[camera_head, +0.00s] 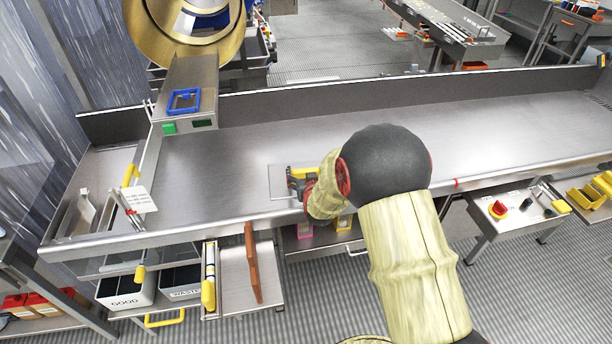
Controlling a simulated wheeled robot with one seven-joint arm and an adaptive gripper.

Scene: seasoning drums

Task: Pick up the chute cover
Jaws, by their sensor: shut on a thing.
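The chute cover (276,184) is a flat grey square plate near the front edge of the long metal table, left of my arm. A yellow handle (299,171) shows on its right part. My gripper (299,181) is at the plate from the right, shut on the handle. My wrist and forearm hide the right part of the cover and much of the gripper. I cannot tell whether the plate lies flush on the table or is slightly raised.
The steel table (470,125) is mostly clear, with a raised back edge. A metal box with a blue frame (184,101) stands at back left under a brass drum (187,52). GOOD (126,291) and WASTE (181,281) bins sit below left. A red-button panel (499,210) is right.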

